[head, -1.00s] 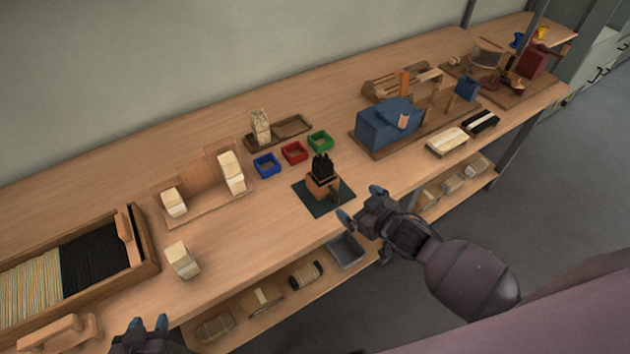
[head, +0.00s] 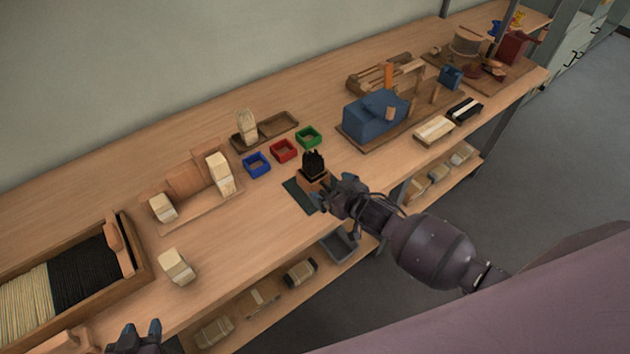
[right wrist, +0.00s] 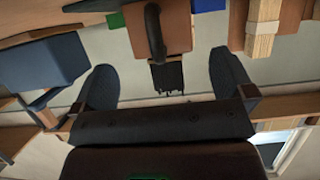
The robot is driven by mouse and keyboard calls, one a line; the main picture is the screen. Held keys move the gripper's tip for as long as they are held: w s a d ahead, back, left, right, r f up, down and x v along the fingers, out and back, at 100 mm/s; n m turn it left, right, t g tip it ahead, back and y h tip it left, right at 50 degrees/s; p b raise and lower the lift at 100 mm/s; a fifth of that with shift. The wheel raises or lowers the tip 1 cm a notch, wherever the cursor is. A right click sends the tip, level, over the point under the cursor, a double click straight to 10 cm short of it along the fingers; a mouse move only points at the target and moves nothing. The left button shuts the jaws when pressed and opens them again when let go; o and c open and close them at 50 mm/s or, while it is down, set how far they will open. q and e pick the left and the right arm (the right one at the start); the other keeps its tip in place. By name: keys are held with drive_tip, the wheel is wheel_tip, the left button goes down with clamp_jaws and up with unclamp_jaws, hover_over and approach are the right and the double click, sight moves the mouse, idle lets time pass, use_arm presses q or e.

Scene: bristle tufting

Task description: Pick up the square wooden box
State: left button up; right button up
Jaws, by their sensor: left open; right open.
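The square wooden box (head: 312,181) stands upright on a dark green mat (head: 299,196), with black bristles (head: 313,161) sticking up from its top. My right gripper (head: 336,191) is open at the box's near right side and hides part of it and of the mat. In the right wrist view the box (right wrist: 178,28) and its black bristles (right wrist: 167,79) appear ahead, between the open fingers (right wrist: 164,80). No contact can be made out. My left gripper (head: 141,330) is open and empty at the bottom left, by the bench's front edge.
Blue (head: 256,165), red (head: 283,151) and green (head: 309,136) trays stand behind the box. A blue machine (head: 375,114) is to its right. A pale block (head: 176,266) and a bristle crate (head: 139,259) are at left. Bare bench lies between the pale block and the mat.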

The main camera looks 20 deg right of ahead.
sight(325, 185)
drive_tip(key=shift+x, duration=2.35)
drive_tip(key=shift+a, duration=0.1)
drive_tip(key=shift+r, duration=0.1)
drive_tip(key=c, duration=1)
wheel_tip(325, 185, up, 20)
drive_tip(key=p, duration=0.1)
